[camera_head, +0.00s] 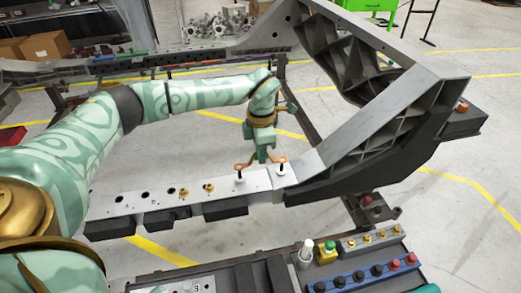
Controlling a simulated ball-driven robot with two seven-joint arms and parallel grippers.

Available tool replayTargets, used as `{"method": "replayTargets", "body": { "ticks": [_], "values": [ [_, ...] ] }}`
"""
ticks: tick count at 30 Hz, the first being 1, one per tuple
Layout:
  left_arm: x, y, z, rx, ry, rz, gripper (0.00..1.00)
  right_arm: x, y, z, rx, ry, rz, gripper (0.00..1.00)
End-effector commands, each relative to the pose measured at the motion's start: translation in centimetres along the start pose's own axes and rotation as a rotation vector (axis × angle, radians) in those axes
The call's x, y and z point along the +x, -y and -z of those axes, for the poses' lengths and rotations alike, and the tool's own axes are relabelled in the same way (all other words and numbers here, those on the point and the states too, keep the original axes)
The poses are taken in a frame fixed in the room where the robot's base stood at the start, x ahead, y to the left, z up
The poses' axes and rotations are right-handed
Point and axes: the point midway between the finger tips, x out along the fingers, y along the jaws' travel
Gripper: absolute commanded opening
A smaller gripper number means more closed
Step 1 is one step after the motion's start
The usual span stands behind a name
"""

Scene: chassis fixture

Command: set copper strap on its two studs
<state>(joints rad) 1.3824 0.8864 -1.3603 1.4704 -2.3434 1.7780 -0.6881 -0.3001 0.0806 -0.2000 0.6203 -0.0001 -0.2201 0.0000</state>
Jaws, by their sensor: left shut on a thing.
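My left gripper (262,157) points down over the grey rail of the chassis (225,202). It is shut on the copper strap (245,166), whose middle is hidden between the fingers. The strap's two ends show on either side of the gripper. My right gripper is not in view.
Two brass fittings (208,187) and dark holes lie along the rail to the left. The large ribbed chassis casting (410,110) rises at the right.

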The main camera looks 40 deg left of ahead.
Motion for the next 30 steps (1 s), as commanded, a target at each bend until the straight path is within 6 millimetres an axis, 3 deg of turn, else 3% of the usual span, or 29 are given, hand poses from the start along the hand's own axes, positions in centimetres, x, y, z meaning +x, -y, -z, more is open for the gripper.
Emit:
{"method": "replayTargets", "body": {
  "ticks": [13, 30],
  "values": [
    [0.2, 0.0, 0.0, 0.0, 0.0, 0.0, 0.0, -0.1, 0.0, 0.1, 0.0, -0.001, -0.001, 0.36],
    [2.9, 0.0, 0.0, 0.001, -0.001, 0.001, 0.0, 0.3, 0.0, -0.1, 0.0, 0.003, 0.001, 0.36]
  ]
}}
